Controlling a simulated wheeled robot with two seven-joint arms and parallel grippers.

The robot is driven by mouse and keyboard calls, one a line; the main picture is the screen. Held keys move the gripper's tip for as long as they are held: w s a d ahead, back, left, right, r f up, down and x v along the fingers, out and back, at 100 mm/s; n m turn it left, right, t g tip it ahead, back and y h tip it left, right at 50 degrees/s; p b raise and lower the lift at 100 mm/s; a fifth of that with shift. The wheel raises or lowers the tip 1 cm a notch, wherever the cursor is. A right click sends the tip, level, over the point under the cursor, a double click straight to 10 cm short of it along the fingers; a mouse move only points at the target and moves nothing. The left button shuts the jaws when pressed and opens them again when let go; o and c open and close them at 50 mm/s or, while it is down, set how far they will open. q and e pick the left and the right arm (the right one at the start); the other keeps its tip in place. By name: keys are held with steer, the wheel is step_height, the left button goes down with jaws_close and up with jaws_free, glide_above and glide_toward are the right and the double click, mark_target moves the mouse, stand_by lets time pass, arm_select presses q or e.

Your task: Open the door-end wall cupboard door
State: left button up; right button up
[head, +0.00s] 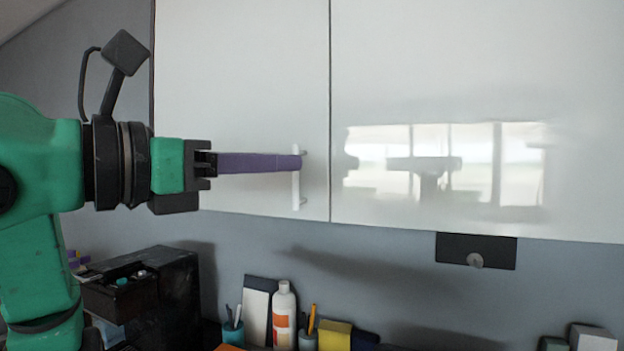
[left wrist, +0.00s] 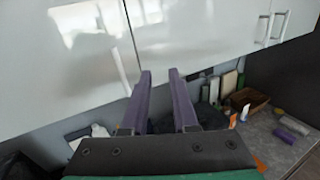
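The wall cupboard has glossy white doors. The left door (head: 240,90) is shut, flush with the door to its right (head: 480,70). Its pale vertical bar handle (head: 297,190) is near its lower right corner; the handle also shows in the left wrist view (left wrist: 119,68). My left gripper (head: 300,162) reaches in from the left, its purple fingers crossing in front of the handle in the head view. In the left wrist view the fingers (left wrist: 160,74) are apart with nothing between them, and the handle lies left of both. My right gripper is not in view.
Below the cupboard stand a black box (head: 170,295), a white bottle (head: 284,315), pen cups (head: 233,333) and a yellow block (head: 334,335). A black wall plate (head: 476,250) is under the right door. More door handles (left wrist: 270,28) show in the left wrist view.

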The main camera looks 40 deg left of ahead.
arm_select(q)
steer(key=s+a+n+y, duration=0.3)
steer(key=a+y, duration=0.1)
steer(key=a, duration=0.2)
glide_above(296, 200)
steer(key=shift+w+a, duration=0.2)
steer(key=shift+w, duration=0.05)
jaws_close()
stand_by(0.9)
